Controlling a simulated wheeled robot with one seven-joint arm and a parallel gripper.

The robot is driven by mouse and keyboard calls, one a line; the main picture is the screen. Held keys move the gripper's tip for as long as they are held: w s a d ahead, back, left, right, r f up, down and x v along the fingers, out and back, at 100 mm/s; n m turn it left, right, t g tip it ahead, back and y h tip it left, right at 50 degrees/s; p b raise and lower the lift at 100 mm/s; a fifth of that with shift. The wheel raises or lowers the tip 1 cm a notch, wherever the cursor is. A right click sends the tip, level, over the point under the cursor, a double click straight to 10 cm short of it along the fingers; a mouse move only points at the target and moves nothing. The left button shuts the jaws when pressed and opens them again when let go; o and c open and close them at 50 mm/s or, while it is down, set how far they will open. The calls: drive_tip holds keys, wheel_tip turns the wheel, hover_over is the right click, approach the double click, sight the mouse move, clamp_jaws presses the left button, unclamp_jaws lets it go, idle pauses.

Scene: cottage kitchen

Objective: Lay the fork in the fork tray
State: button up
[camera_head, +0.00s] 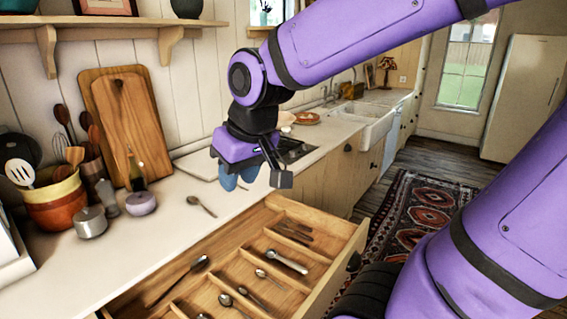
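My gripper (239,178) hangs above the counter, behind the open drawer. Its blue fingertips are close together in this view, and I cannot tell whether they are apart or whether anything is between them. A metal utensil (201,205) lies on the counter to the lower left of my gripper; it looks more like a spoon than a fork. The open wooden drawer (340,236) has several divided compartments holding metal cutlery. I cannot make out a clear fork, nor tell which compartment is the fork tray.
Dark-handled utensils (293,232) lie in the far compartment, and a ladle-like utensil (180,280) lies at the drawer's left. The counter's front middle is mostly clear.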

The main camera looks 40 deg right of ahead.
drive_tip(key=s+d+r+t, duration=0.1)
drive_tip(key=s+d+r, duration=0.2)
drive_tip(key=s, duration=0.5)
drive_tip(key=shift+s+r+m+h, duration=0.15)
drive_tip(key=shift+r+m+h, duration=0.15)
drive_tip(key=shift+r+h, duration=0.1)
